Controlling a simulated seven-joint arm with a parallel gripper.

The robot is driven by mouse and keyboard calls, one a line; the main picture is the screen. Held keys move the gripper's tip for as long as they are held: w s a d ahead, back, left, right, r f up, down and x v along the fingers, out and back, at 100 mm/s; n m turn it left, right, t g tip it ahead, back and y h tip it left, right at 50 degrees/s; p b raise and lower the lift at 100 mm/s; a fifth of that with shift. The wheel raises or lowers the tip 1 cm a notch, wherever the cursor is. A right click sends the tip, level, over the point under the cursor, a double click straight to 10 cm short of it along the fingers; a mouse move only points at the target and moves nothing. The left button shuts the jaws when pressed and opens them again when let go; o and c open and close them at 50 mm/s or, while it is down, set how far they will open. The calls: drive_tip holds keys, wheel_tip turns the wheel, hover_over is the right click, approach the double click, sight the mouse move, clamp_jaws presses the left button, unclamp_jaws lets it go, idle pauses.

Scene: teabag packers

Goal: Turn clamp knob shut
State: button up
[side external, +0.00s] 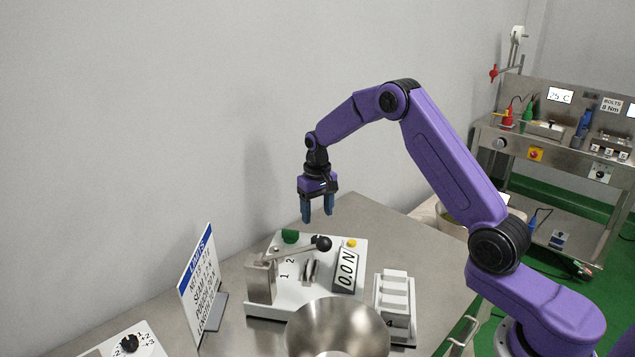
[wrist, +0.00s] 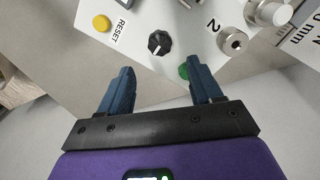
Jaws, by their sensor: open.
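My gripper (side external: 317,215) is open and empty, pointing down above the far edge of the white test unit (side external: 335,257). In the wrist view my gripper (wrist: 158,92) has its two blue fingers spread, with bare surface between them. A black pointer knob (wrist: 160,42) with a white mark is on the unit's panel, beyond the fingertips and apart from them. A round silver knob (wrist: 232,40) sits to its right near the "2" label. The frames do not show which knob is the clamp knob. A green part (wrist: 184,72) shows partly behind the right finger.
A black ball (side external: 323,243) on a lever stands over the unit. A yellow button (wrist: 102,23) lies beside the RESET label. A limits sign (side external: 203,285) stands left, a metal bowl (side external: 338,325) in front, and a white rack (side external: 395,300) right. The table's back corner is clear.

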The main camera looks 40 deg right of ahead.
wheel_tip(320, 180, up, 9)
drive_tip(key=shift+r, duration=0.2)
idle(0.3)
drive_tip(key=s+a+r+n, duration=0.1)
drive_tip(key=s+a+n, duration=0.1)
drive_tip(key=s+a, duration=0.2)
drive_tip(key=s+a+r+n, duration=0.1)
drive_tip(key=s+a+n, duration=0.1)
drive_tip(key=s+a, duration=0.3)
drive_tip(key=s+a+r+n, duration=0.2)
drive_tip(key=s+a, duration=0.3)
drive_tip(key=s, duration=0.3)
drive_tip(key=shift+a+n, duration=0.25)
drive_tip(key=shift+n, duration=0.25)
drive_tip(key=s+d+f+n, duration=0.1)
drive_tip(key=s+n, duration=0.3)
drive_tip(key=s, duration=0.8)
drive_tip(key=s+d+f+n, duration=0.1)
drive_tip(key=s+d+n, duration=0.1)
drive_tip(key=s, duration=1.1)
drive_tip(key=shift+d+n, duration=0.15)
drive_tip(key=shift+n, duration=0.75)
